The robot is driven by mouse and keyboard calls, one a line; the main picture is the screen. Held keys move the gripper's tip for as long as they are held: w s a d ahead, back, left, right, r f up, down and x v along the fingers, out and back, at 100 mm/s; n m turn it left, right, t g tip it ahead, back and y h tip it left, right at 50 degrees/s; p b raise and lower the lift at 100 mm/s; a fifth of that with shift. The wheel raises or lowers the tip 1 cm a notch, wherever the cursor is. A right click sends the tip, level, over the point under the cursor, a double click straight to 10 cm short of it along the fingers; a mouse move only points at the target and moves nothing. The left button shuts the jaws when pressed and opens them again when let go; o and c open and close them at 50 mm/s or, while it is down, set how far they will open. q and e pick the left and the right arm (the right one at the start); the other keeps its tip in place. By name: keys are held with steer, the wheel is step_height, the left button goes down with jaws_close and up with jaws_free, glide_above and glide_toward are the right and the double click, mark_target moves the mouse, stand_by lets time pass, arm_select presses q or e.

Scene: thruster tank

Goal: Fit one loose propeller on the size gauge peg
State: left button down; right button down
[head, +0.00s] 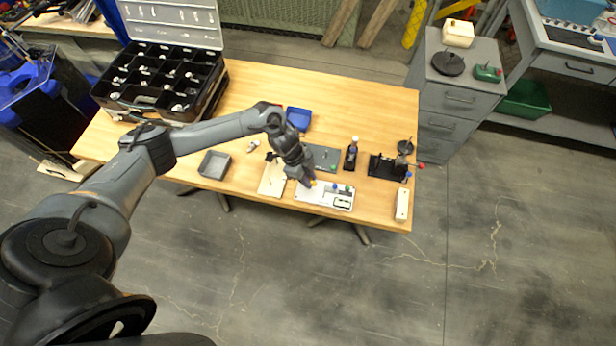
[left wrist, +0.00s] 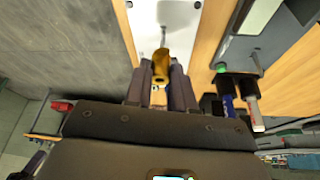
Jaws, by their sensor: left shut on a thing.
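My left gripper (head: 309,183) is over the left end of a white plate (head: 326,202) near the table's front edge. In the left wrist view, its two dark fingers (left wrist: 163,82) are shut on an orange-brown piece (left wrist: 161,66), which looks like a propeller seen edge-on. A thin grey peg (left wrist: 163,38) stands on the white plate (left wrist: 150,12) just beyond this piece. I cannot tell whether the piece touches the peg. The fingers hide part of the piece. My right gripper is not in view.
Green and blue small parts (head: 350,189) are at the plate's right side. A grey tray (head: 214,164), blue bin (head: 299,118), dark bottle (head: 351,153), black fixture (head: 386,168) and white block (head: 402,204) stand around. An open organizer case (head: 160,80) is at back left.

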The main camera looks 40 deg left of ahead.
arm_select(q)
steer(key=shift+f, duration=0.55)
stand_by(0.4)
steer(key=shift+f+b, duration=0.25)
steer(key=shift+b, duration=0.15)
steer(key=shift+f, duration=0.15)
steer(key=shift+f+b, duration=0.35)
steer(key=shift+f, duration=0.15)
steer(key=shift+f, duration=0.35)
steer(key=shift+f+b, duration=0.3)
steer(key=shift+f, duration=0.1)
stand_by(0.6)
steer(key=c, duration=0.9)
jaws_free()
